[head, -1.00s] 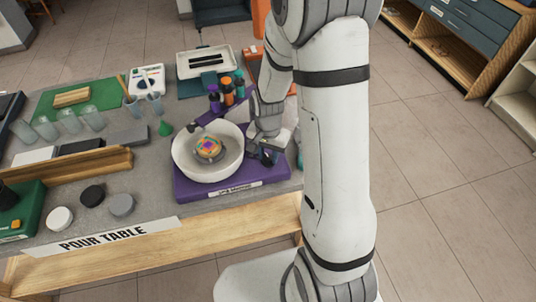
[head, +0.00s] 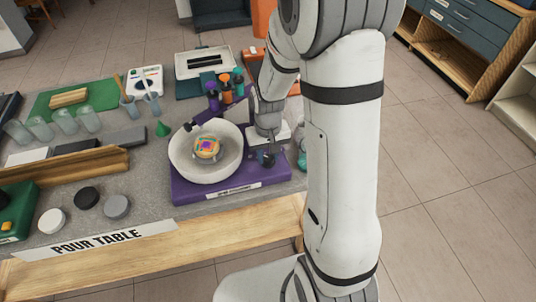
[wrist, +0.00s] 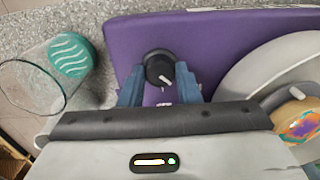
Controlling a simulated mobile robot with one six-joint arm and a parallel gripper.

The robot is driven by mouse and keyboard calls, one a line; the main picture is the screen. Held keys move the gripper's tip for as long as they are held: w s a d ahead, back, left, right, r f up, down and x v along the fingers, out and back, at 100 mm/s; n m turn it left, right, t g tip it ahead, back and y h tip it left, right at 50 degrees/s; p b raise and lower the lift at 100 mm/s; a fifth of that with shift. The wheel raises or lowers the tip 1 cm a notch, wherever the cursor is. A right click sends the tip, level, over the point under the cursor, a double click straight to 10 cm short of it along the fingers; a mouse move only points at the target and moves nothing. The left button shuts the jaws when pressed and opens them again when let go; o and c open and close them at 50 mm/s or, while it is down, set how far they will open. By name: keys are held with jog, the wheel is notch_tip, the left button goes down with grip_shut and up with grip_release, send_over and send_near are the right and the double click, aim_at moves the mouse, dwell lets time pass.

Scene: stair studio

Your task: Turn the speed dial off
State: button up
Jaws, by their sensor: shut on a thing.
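The speed dial is a black round knob (wrist: 160,67) with a light pointer line, on the purple base (wrist: 210,40) of the spinning machine. In the wrist view the two blue fingers of my gripper (wrist: 160,77) stand on either side of the knob and are shut on it. The pointer line slants down to the right. In the head view my gripper (head: 265,158) is low over the base's right part (head: 240,190), and the dial is mostly hidden there. A white bowl (head: 182,168) sits on the base with a colourful painted piece (head: 207,148) inside.
A clear cup (wrist: 35,85) and a teal striped round thing (wrist: 70,55) lie just left of the base in the wrist view. Small bottles (head: 226,88) stand behind the bowl. Several cups and pucks are on the table's left.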

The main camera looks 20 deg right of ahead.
aim_at(268, 157)
dwell(0.4)
jog(key=o, duration=1)
jog(key=shift+r, duration=3.9)
jog(key=s+r+t, duration=0.1)
jog(key=s+r, duration=0.2)
jog(key=s, duration=0.2)
jog(key=s+r+t, duration=0.1)
jog(key=s+r, duration=0.3)
jog(key=s, duration=0.1)
jog(key=s+r+t, duration=0.1)
jog(key=s+r, duration=0.2)
jog(key=s, duration=0.2)
jog(key=shift+d+r, duration=0.2)
jog(key=shift+r, duration=0.1)
